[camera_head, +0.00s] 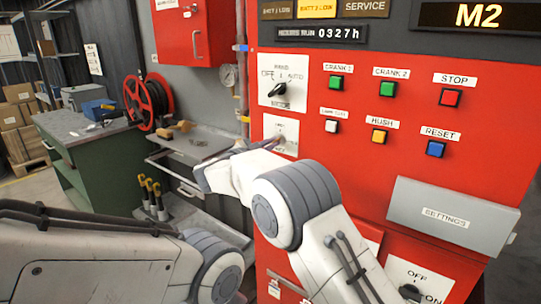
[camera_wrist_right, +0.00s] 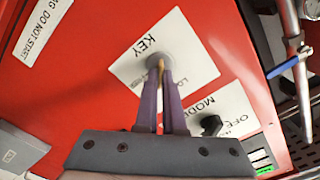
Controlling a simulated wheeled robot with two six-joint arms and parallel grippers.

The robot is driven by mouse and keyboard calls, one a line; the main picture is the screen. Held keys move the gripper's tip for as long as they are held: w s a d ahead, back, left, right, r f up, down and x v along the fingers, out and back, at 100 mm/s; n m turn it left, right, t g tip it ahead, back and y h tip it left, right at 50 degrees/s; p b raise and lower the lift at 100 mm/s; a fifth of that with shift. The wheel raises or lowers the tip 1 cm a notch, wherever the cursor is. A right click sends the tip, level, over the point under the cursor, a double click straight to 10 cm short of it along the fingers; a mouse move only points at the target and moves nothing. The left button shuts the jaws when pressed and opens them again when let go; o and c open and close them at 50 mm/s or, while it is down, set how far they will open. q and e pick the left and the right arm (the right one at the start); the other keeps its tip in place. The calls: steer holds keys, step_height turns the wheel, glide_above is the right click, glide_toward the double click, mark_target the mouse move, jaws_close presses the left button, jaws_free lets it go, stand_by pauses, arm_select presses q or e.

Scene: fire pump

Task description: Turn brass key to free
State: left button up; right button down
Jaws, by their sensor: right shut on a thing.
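The white key-switch plate (camera_head: 281,127) is on the red panel, below the mode selector. In the right wrist view the plate (camera_wrist_right: 140,75) reads KEY, with other lettering partly hidden. A round grey lock (camera_wrist_right: 159,59) sits in its middle. The brass key (camera_wrist_right: 161,66) shows as a thin tan sliver between the fingertips, at the lock; most of it is hidden. My right gripper (camera_wrist_right: 163,85) is shut on the key. In the head view the right gripper (camera_head: 262,146) reaches the plate from the left, its tips hard to make out. My left gripper is not in view.
The mode selector (camera_head: 278,91) is just above the key plate. Push buttons, including a lamp-test button (camera_head: 332,127), are to the right. A grey settings cover (camera_head: 452,217) sticks out lower right. A gauge (camera_head: 228,77) and pipe run along the panel's left edge.

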steer(key=m+b, duration=0.2)
steer(key=f+m+b, duration=0.1)
steer(key=m+b, duration=0.2)
steer(key=shift+s+a, duration=0.1)
steer(key=shift+r+m+b, duration=0.15)
steer(key=shift+m+b, duration=1.5)
steer(key=shift+m, duration=0.25)
steer(key=c, duration=1)
jaws_free()
steer(key=shift+r, duration=0.1)
steer(key=shift+r, duration=0.1)
steer(key=b+v, duration=0.1)
steer(key=v, duration=0.9)
steer(key=shift+s, duration=0.15)
